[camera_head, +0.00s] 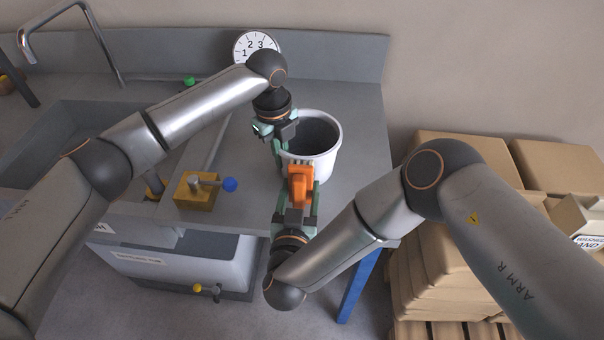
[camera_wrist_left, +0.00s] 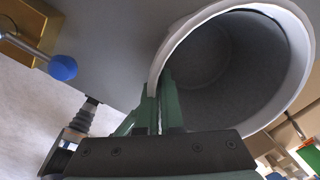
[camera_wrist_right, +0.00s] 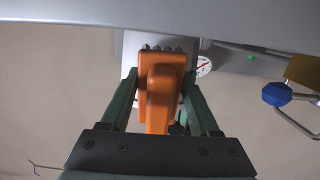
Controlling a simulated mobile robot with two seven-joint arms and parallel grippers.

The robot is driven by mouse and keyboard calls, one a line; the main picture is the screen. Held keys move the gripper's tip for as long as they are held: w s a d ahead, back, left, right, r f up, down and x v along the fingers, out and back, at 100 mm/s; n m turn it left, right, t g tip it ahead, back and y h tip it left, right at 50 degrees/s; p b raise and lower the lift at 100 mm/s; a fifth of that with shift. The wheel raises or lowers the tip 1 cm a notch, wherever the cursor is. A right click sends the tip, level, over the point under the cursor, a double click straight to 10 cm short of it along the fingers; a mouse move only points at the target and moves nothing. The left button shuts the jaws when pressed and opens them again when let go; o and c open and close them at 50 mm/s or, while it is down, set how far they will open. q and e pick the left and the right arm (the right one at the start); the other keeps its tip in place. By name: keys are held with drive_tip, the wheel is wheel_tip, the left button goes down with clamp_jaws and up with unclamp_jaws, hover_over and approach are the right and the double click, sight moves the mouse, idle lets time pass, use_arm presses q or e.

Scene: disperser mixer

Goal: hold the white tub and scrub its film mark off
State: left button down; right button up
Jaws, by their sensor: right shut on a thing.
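The white tub (camera_head: 326,165) stands upright on the grey bench with its dark inside open to the top. My left gripper (camera_head: 277,145) is shut on its rim at the left; the left wrist view shows the fingers (camera_wrist_left: 160,112) on either side of the tub wall (camera_wrist_left: 215,62). My right gripper (camera_head: 298,205) is shut on an orange brush (camera_head: 300,186), also seen in the right wrist view (camera_wrist_right: 160,95). The brush is at the tub's front wall, bristles toward it; I cannot tell whether they touch. No film mark shows.
A yellow block with a blue-knobbed lever (camera_head: 207,188) sits on the bench left of the tub. A sink with a tap (camera_head: 75,30) is at the left, a clock (camera_head: 256,45) behind. Cardboard boxes (camera_head: 450,150) stand on a pallet at the right.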

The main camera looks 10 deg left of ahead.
sight(300, 172)
drive_tip(key=shift+r, duration=1.2)
drive_tip(key=shift+r, duration=0.1)
drive_tip(key=shift+r, duration=1.25)
drive_tip(key=shift+w+r, duration=0.15)
drive_tip(key=shift+w, duration=0.1)
drive_tip(key=shift+s+f, duration=0.1)
drive_tip(key=shift+f, duration=1.4)
drive_tip(key=shift+f, duration=0.1)
